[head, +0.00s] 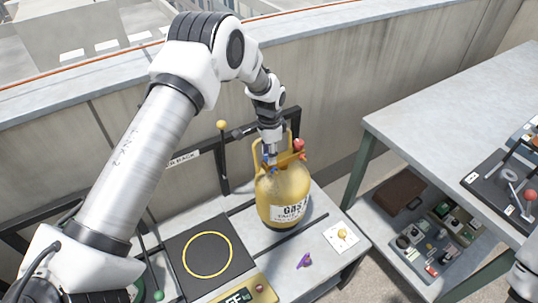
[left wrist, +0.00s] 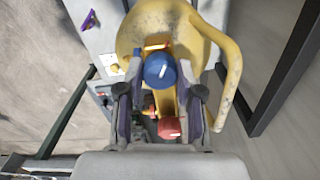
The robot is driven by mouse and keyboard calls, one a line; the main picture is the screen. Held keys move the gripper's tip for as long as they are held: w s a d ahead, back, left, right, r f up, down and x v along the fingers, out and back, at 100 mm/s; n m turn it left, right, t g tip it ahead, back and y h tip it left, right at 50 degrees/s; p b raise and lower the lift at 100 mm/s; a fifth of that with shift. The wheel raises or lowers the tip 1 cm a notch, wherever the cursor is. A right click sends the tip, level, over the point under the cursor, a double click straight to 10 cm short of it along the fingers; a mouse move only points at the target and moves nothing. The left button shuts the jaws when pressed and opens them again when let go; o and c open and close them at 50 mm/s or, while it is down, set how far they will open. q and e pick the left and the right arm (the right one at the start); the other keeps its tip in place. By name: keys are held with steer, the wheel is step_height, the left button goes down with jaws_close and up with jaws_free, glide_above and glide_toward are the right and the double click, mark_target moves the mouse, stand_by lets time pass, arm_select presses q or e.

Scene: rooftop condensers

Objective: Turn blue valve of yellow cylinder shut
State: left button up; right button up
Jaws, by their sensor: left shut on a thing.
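The yellow gas cylinder (head: 284,193) stands upright on the grey bench, with a white label on its front. My left gripper (head: 270,160) reaches down onto its top from above. In the left wrist view, the blue valve (left wrist: 159,70) sits between the fingertips of my left gripper (left wrist: 160,88), which is shut on it. A red knob (left wrist: 170,127) shows nearer the wrist camera, and the yellow collar handle (left wrist: 231,75) curves at the right. In the head view the gripper hides most of the valve. My right gripper is not in view.
A black plate with a yellow ring (head: 207,255) lies left of the cylinder. A purple piece (head: 304,261) and a white plate with a yellow knob (head: 341,237) lie in front. A dark rack frame (head: 224,165) stands behind. A grey table (head: 455,120) is at right.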

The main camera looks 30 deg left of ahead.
arm_select(q)
steer(key=m+b, duration=0.1)
steer(key=m, duration=0.5)
steer(key=shift+f, duration=0.1)
steer(key=m+b, duration=0.1)
steer(key=m, duration=0.6)
steer(key=shift+s, duration=0.1)
stand_by(0.4)
steer(key=o, duration=1.2)
steer(key=shift+c, duration=0.2)
steer(key=shift+r, duration=0.45)
step_height(320, 180, up, 11)
